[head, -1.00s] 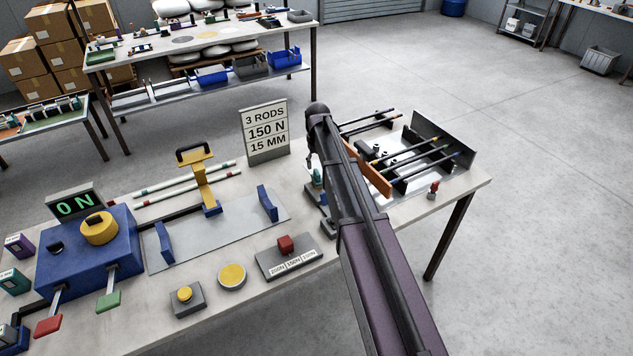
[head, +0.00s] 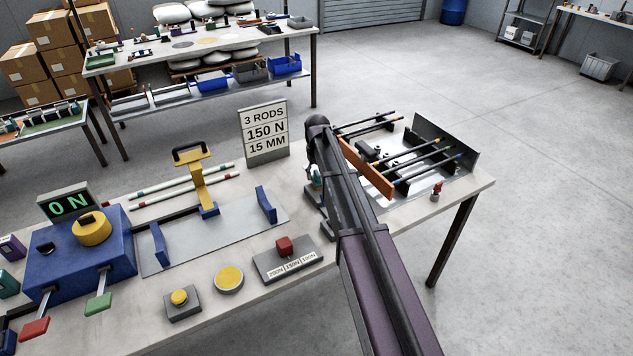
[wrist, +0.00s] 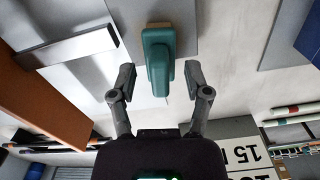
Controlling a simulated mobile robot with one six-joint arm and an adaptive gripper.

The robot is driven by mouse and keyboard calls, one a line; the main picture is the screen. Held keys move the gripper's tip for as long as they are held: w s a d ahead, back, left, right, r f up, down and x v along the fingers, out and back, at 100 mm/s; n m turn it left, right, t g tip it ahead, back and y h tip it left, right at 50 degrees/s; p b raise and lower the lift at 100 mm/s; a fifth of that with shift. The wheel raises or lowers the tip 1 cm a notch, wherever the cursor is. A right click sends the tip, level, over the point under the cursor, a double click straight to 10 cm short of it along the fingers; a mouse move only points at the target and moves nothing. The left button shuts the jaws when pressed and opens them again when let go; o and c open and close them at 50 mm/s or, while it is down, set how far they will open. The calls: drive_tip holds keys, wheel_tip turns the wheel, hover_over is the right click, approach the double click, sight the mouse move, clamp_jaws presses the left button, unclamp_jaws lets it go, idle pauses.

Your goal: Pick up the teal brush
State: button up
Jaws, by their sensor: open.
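The teal brush (wrist: 158,60) shows in the wrist view, with a teal handle on a tan base. It rests on a grey plate (wrist: 185,12). My gripper (wrist: 160,80) is open, with one finger on each side of the brush handle and a visible gap on both sides. In the head view only a small teal bit of the brush (head: 317,176) shows beside my arm, which hides most of it and the gripper fingers.
An orange-brown panel (head: 367,168) and a rod rack (head: 410,185) stand close to the right of my arm. The sign (head: 265,133) stands behind left. A grey block with a red knob (head: 287,258) lies in front. Floor beyond the table's right edge is clear.

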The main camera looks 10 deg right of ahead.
sight(317, 173)
drive_tip(key=shift+c, duration=0.2)
clamp_jaws()
drive_tip(key=shift+r, duration=0.15)
wheel_tip(317, 173, up, 10)
drive_tip(key=p, duration=1)
idle(0.7)
drive_tip(key=c, duration=0.7)
unclamp_jaws()
clamp_jaws()
